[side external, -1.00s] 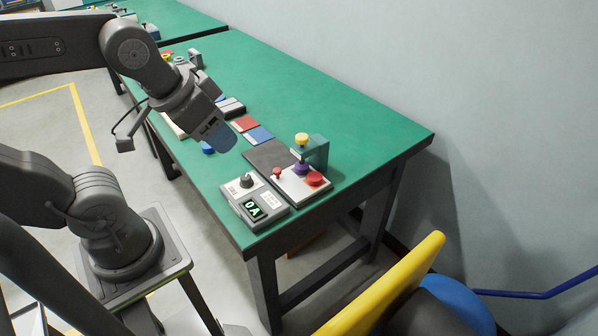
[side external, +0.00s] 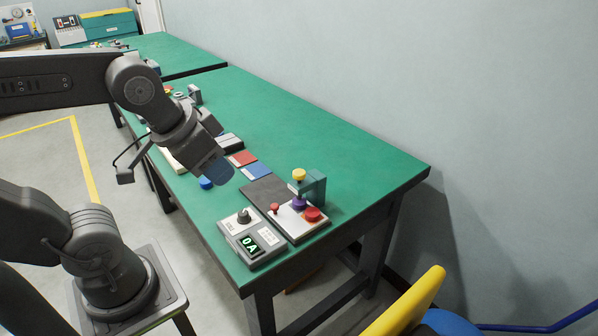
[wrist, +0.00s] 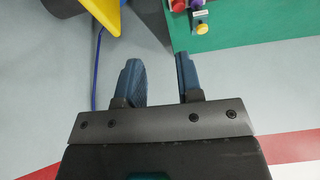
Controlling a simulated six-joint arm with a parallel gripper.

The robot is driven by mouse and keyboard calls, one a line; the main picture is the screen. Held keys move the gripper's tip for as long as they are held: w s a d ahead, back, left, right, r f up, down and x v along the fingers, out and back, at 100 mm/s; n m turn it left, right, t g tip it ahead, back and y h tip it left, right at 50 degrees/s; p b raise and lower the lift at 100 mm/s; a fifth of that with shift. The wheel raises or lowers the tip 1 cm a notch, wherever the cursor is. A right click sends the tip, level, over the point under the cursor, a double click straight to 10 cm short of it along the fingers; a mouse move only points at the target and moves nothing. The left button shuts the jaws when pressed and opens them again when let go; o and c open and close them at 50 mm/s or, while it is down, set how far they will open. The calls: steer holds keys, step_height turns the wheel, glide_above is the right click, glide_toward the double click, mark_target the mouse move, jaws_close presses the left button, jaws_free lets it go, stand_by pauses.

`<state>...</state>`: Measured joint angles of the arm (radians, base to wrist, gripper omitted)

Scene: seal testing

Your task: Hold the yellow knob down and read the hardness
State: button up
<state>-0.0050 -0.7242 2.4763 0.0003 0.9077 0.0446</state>
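The yellow knob (side external: 299,175) tops a small press with a dark green bracket (side external: 316,188), on a light base near the table's front right. A purple piece (side external: 299,203) sits under it. The knob also shows at the wrist view's top edge (wrist: 202,30). Left of the press, a grey meter box (side external: 252,240) has a lit display (side external: 249,245) with green characters like "0 A". My gripper (side external: 218,172) hangs to the left of the knob, apart from it. Its two blue fingers (wrist: 160,75) are spread with nothing between them.
A red button (side external: 312,214) and a small red knob (side external: 275,208) are on the press base. The far right of the green table (side external: 370,165) is clear. A yellow chair (side external: 410,300) stands in front.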

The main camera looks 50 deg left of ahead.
steer(key=w+m, duration=0.1)
steer(key=w, duration=0.1)
steer(key=w+a+r+m+g, duration=0.1)
steer(key=w+m, duration=0.1)
steer(key=w, duration=0.1)
steer(key=w+a+r+m, duration=0.1)
steer(key=w+m, duration=0.1)
steer(key=shift+w+r+g, duration=0.2)
steer(key=shift+g, duration=0.2)
jaws_close()
steer(key=w+a+f+m+g, duration=0.1)
steer(key=w+a+f+m, duration=0.1)
steer(key=w+m, duration=0.4)
steer(key=w+a+f+m+g, duration=0.2)
steer(key=w+a+m, duration=0.3)
steer(key=w, duration=0.5)
steer(key=shift+a+f+m, duration=0.15)
steer(key=shift+f+m, duration=0.15)
steer(key=shift+m, duration=0.5)
steer(key=shift+w, duration=0.1)
